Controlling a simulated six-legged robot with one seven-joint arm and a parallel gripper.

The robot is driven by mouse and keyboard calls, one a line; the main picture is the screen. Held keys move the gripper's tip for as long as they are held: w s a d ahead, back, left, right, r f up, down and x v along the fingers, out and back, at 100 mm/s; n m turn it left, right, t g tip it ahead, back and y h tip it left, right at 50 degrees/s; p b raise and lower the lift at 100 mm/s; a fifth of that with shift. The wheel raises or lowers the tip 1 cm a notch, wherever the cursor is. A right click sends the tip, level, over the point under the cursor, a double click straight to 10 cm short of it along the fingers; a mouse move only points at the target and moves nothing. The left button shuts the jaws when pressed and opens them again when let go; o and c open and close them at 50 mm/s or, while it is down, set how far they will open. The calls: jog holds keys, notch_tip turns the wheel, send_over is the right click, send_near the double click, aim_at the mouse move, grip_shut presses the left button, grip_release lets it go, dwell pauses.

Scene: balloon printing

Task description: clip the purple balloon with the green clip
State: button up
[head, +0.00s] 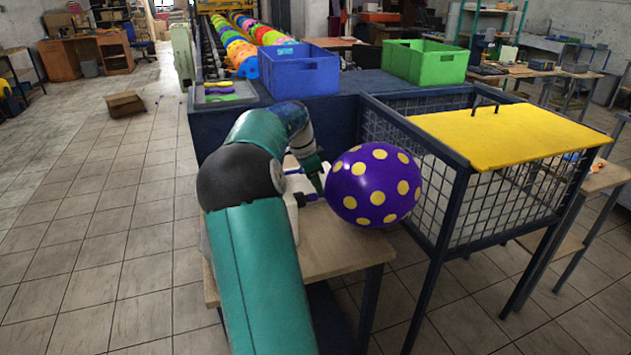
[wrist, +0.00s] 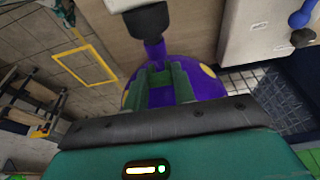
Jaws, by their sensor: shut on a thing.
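The purple balloon (head: 372,186) with yellow dots is inflated, beside the white machine on the small wooden table. In the wrist view the balloon (wrist: 208,86) lies behind my fingers, its narrow neck (wrist: 155,50) reaching a dark nozzle (wrist: 149,20). My gripper (wrist: 161,68) has its green fingers close together at the neck and looks shut on the balloon there. In the head view my gripper (head: 317,178) is at the balloon's left side, partly hidden by my arm. A small green item (head: 221,98), possibly the green clip, lies in a grey tray; I cannot tell for sure.
A blue crate (head: 299,72) and a green crate (head: 424,63) stand on the dark counter behind. A mesh cage with a yellow lid (head: 508,134) stands close to the balloon's right. A cardboard box (head: 125,104) lies on the tiled floor, otherwise mostly open at left.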

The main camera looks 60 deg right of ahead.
jog(key=shift+x, duration=1.25)
dwell(0.9)
jog(key=o, duration=0.9)
jog(key=shift+w+a+f, duration=0.1)
jog(key=shift+a, duration=0.05)
jog(key=v, duration=0.6)
jog(key=s+d+v, duration=0.1)
jog(key=v, duration=0.2)
jog(key=shift+w, duration=0.1)
